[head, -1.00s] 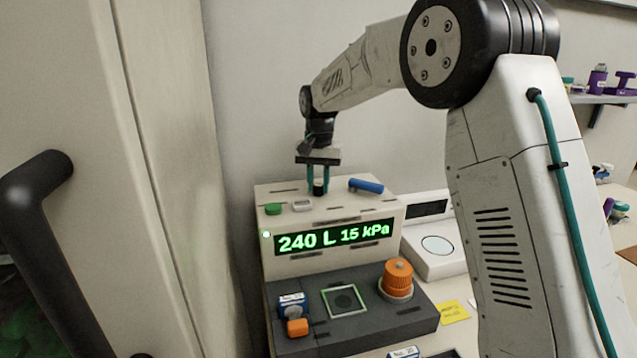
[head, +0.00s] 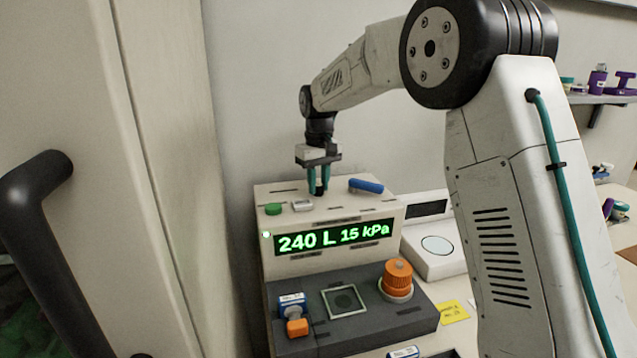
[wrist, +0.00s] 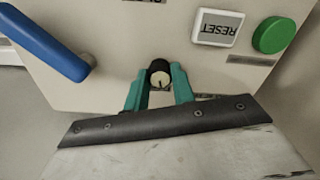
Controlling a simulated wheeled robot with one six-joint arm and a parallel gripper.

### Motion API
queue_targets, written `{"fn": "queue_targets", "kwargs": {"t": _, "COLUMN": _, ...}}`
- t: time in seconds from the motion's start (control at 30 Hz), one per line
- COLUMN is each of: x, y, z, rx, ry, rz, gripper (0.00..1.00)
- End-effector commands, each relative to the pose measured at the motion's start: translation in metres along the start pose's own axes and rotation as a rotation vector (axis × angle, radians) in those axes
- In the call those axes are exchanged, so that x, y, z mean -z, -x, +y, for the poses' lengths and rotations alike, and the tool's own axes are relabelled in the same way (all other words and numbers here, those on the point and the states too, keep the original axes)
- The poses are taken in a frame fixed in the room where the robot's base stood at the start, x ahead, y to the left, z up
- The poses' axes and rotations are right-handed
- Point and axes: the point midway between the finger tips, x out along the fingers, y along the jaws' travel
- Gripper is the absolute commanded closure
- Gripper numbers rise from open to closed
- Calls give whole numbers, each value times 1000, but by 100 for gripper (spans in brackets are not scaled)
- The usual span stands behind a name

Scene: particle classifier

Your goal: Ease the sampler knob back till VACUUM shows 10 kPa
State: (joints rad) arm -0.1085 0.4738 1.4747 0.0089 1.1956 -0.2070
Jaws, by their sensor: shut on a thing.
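The sampler knob (wrist: 160,77) is a small black cylinder with a pale face and a mark line, on top of the cream instrument (head: 290,262). My gripper (head: 319,190) points down at it from above, with teal fingers. In the wrist view my gripper (wrist: 160,85) is shut on the knob, one finger on each side. The fingers hide much of the knob in the head view. The green display (head: 335,237) on the instrument's front reads 240 L and 15 kPa.
On the instrument's top, a blue lever (head: 366,186) lies right of the knob; a RESET button (head: 302,205) and green button (head: 273,209) sit left. Below are an orange knob (head: 397,275) and a square-framed port (head: 345,302). A large cabinet door (head: 165,120) stands close at left.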

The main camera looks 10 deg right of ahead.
Motion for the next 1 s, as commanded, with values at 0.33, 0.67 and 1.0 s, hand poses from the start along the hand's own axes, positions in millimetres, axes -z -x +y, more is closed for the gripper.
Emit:
{"fn": "queue_targets", "kwargs": {"t": 0.33, "x": 1, "y": 1, "z": 0, "rx": 0, "ry": 62, "rz": 2, "gripper": 98}}
{"fn": "queue_targets", "kwargs": {"t": 0.67, "x": 1, "y": 1, "z": 0, "rx": 0, "ry": 63, "rz": 3, "gripper": 98}}
{"fn": "queue_targets", "kwargs": {"t": 1.0, "x": 0, "y": 1, "z": 0, "rx": 0, "ry": 62, "rz": 1, "gripper": 53}}
